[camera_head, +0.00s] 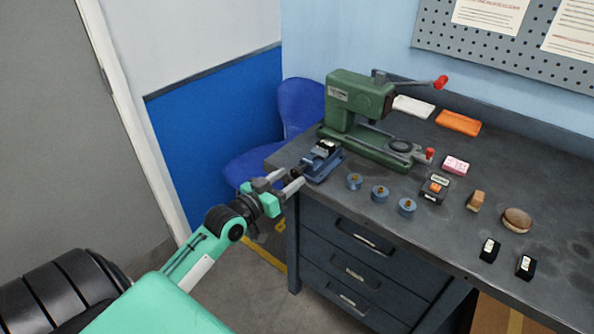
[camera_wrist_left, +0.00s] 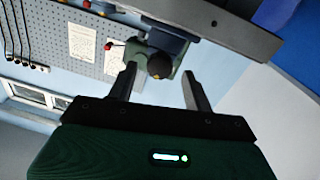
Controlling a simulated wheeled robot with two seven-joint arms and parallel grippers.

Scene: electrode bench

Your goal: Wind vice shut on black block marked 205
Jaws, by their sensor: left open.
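The small blue vice (camera_head: 324,163) stands at the bench's left front corner. A black block with a white label (camera_head: 327,146) sits at its jaws; I cannot read the number or tell whether the jaws touch it. My left gripper (camera_head: 287,181) is open just off the bench edge, at the vice's near end. In the left wrist view a dark round knob (camera_wrist_left: 160,65), apparently the vice's winding end, shows between the tips of the open left gripper (camera_wrist_left: 160,82). I cannot tell whether the fingers are around it or short of it. My right gripper is not in view.
Several blue round pieces (camera_head: 380,193) stand right of the vice. The green press (camera_head: 350,105) with red-tipped levers stands behind it. Two labelled black blocks (camera_head: 490,250) (camera_head: 526,267) stand at the front right. Drawers (camera_head: 350,270) lie below the bench edge. A blue chair (camera_head: 300,108) stands behind.

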